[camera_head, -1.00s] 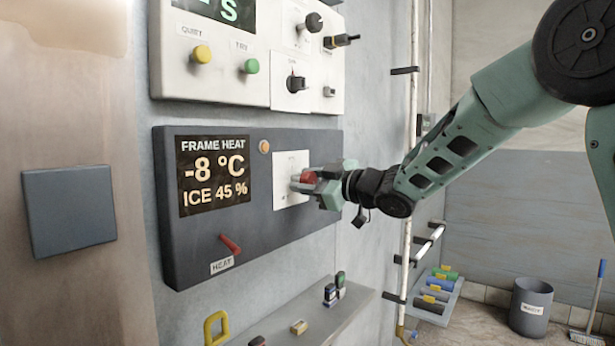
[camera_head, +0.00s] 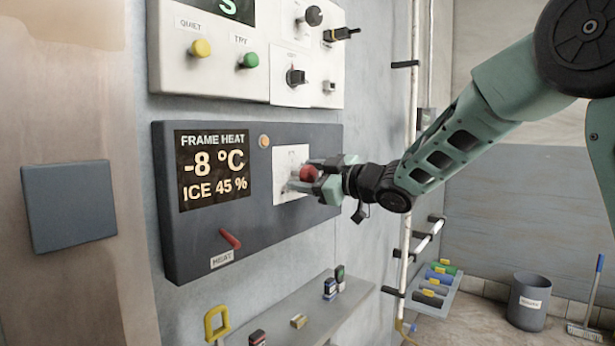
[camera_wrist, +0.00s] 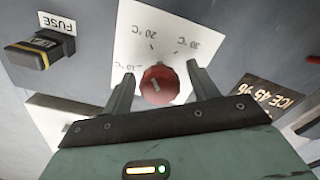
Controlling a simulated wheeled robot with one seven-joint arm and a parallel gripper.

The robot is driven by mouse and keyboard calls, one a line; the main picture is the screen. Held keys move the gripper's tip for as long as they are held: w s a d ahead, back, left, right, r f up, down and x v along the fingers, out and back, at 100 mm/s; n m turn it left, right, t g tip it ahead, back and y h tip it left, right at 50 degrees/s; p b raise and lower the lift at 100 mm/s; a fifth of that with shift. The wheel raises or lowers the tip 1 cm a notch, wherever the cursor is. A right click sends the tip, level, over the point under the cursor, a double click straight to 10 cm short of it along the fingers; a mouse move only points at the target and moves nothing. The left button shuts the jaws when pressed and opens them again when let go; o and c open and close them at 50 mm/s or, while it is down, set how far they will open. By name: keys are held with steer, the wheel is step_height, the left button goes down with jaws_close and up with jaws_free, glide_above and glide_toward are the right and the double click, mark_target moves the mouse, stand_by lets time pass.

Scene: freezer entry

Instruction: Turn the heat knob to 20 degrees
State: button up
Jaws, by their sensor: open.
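The red heat knob (camera_head: 308,174) sits on a white dial plate (camera_head: 290,157) on the dark frame heat panel (camera_head: 212,258). In the wrist view the knob (camera_wrist: 160,85) is between my two fingers, with a gap on each side. Marks for 20 °C and 30 °C show on the plate (camera_wrist: 165,35), and another mark at its left is partly hidden by a finger. My gripper (camera_head: 322,175) is open around the knob. The display (camera_head: 213,170) reads -8 °C and ice 45 %. Where the knob points is hard to tell.
A red heat lever (camera_head: 230,238) and an orange button (camera_head: 264,141) are on the same panel. Above it is a white panel (camera_head: 210,76) with several knobs and buttons. A shelf (camera_head: 290,308) with small items is below. A white pipe (camera_head: 409,150) runs to the right.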

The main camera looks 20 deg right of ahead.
steer(key=b+v, duration=0.3)
steer(key=v, duration=1.4)
steer(key=shift+s, duration=0.15)
steer(key=shift+d, duration=0.1)
steer(key=s+a+f+m+g+h, duration=0.35)
steer(key=a+f, duration=0.25)
steer(key=f, duration=0.3)
steer(key=s+a+f+m+g+h, duration=0.2)
steer(key=a+f+m+h, duration=0.15)
steer(key=a+f, duration=0.35)
steer(key=s+a+f+g+h, duration=0.1)
steer(key=s+f+g, duration=0.2)
steer(key=s, duration=0.4)
steer(key=s+a+f+g+h, duration=0.1)
steer(key=s+f+g, duration=0.2)
steer(key=s, duration=0.5)
steer(key=s+a+f+n+g+h, duration=0.1)
steer(key=s+f+g, duration=0.2)
steer(key=s+f, duration=0.2)
steer(key=s, duration=0.3)
steer(key=shift+a+f, duration=0.2)
steer(key=shift+a, duration=0.05)
